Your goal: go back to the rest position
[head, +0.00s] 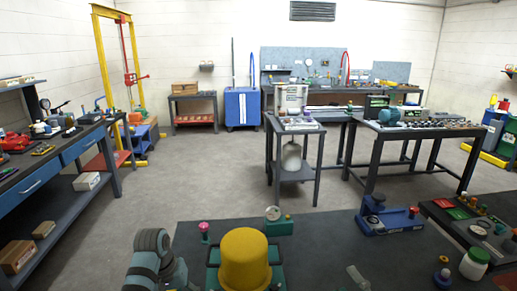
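A grey arm link with darker bands (150,262), which looks like part of my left arm, shows at the bottom left over the near dark bench (320,245). Neither gripper's fingers can be made out in the head view, so what they hold is hidden. A large yellow rounded piece (245,258) on a green base stands on the near bench, right of the arm link. No part that is surely my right arm shows.
A blue fixture (388,216), a white jar with a green lid (475,263) and small knobs stand on the near bench's right. Behind are a small table (293,125) and a workbench with a teal motor (390,116). Floor (220,170) is open left of centre.

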